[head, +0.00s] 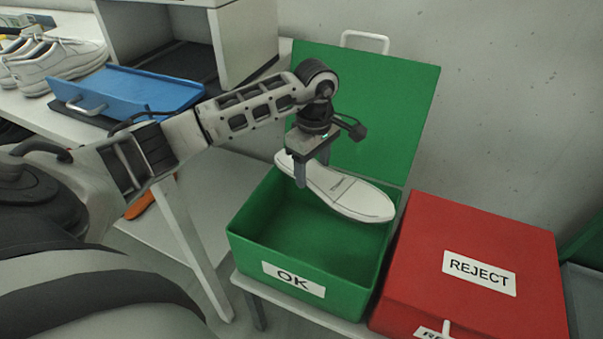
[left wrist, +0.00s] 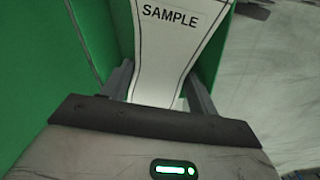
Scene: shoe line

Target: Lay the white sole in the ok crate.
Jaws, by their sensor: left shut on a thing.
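The white sole (head: 350,196) is held by my left gripper (head: 304,172) above the green OK crate (head: 256,255). The gripper is shut on the sole's narrower left part, and the sole reaches to the right over the crate's opening. In the left wrist view the sole (left wrist: 165,55), printed SAMPLE, lies between the two fingers (left wrist: 158,95). The crate's lid stands open at the back, and the visible part of its floor is bare. The crate's right back corner is partly hidden by the sole. My right gripper is not in view.
A red REJECT crate (head: 470,240) with its lid shut stands right beside the OK crate. The OK crate's raised lid (head: 400,95) leans near the wall. A blue lid or tray (head: 135,92) and white shoes (head: 55,62) are on the bench at the left.

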